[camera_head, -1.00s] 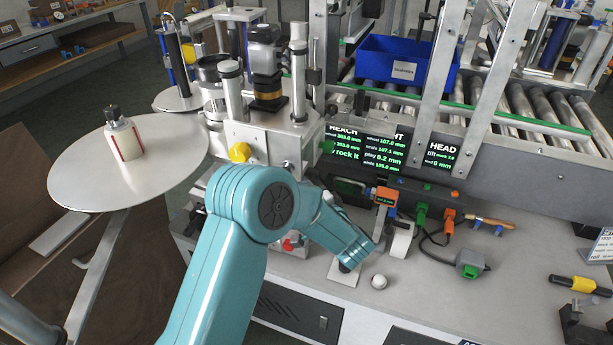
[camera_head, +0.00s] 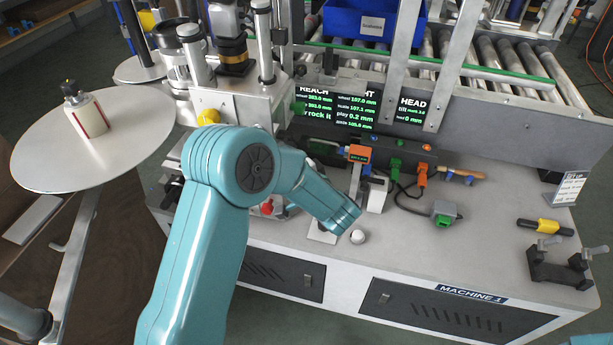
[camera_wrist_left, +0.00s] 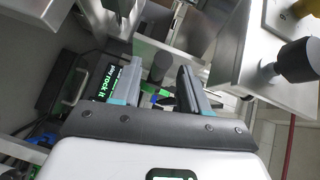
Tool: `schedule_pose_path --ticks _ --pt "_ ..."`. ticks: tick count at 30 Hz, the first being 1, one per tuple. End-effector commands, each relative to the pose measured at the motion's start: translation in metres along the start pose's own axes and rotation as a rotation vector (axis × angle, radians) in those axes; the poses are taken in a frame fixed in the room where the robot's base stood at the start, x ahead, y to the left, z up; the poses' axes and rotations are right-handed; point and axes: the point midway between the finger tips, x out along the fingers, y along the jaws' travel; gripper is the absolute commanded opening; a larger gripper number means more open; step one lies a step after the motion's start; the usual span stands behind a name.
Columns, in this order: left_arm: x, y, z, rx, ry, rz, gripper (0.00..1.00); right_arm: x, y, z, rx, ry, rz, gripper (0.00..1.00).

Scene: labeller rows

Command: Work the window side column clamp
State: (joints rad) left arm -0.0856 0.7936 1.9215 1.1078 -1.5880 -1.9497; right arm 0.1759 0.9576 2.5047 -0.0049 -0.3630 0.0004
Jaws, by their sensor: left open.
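The labeller's column unit (camera_head: 235,105) stands at centre left in the head view. It carries a yellow knob (camera_head: 208,118), a green knob (camera_head: 298,108) and a red knob (camera_head: 266,208). I cannot tell which of them is the window side column clamp. My left arm crosses in front of the unit, and its gripper is hidden in that view. In the left wrist view my left gripper (camera_wrist_left: 156,85) is open, with nothing held. A dark cylinder (camera_wrist_left: 160,66) and a small green part (camera_wrist_left: 148,99) show beyond its fingers. A black knob (camera_wrist_left: 297,62) is at the right. My right gripper is out of view.
A round white plate (camera_head: 90,160) bearing a bottle (camera_head: 86,115) is at left. The bench holds a white ball (camera_head: 357,237), a grey box (camera_head: 445,210), a yellow-black tool (camera_head: 545,227) and a dark stand (camera_head: 560,268). A blue bin (camera_head: 345,20) sits on the rollers behind.

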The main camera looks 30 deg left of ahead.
Motion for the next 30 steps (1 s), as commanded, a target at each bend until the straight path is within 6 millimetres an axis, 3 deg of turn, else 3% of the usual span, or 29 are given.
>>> schedule_pose_path --ticks 9,15,21,30 --pt "-0.086 -0.001 -0.002 -0.001 0.007 -0.001 0.45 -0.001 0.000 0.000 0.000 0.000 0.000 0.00" --pt "-0.121 0.000 -0.001 -0.001 0.004 -0.001 0.45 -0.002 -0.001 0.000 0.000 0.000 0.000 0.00" --pt "-0.132 0.000 0.000 -0.001 0.001 -0.001 0.45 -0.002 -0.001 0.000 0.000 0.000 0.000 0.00" --pt "-0.132 0.000 0.000 -0.001 0.000 -0.001 0.45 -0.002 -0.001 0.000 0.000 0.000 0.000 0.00"
